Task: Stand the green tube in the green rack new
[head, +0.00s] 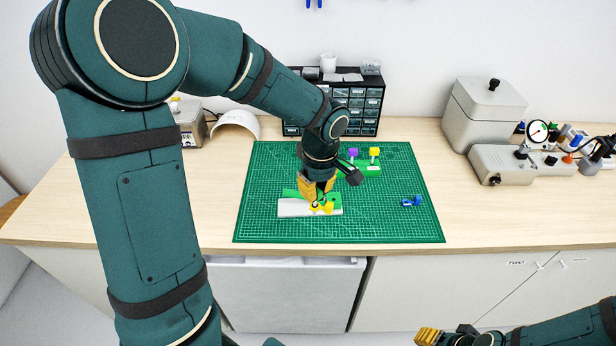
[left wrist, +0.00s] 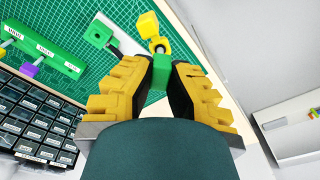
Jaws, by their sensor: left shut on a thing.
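My left gripper (head: 318,196) is over the left part of the green mat, with its fingers pointing down. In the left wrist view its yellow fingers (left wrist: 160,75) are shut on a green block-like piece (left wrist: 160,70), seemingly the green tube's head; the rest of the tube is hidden. A green rack (head: 372,170) stands at the back of the mat with a purple-topped tube (head: 353,153) and a yellow-topped tube (head: 375,153). In the left wrist view this rack (left wrist: 48,50) bears small labels, too blurred to read surely. My right gripper (head: 428,337) is low at the bottom edge, its opening unclear.
A pale strip (head: 295,208) with a green holed end (left wrist: 98,33) lies below my left gripper. A yellow piece (left wrist: 149,25) shows just beyond the fingertips. A blue piece (head: 411,201) lies on the mat at right. A drawer cabinet (head: 358,103) stands behind. The mat's front right is clear.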

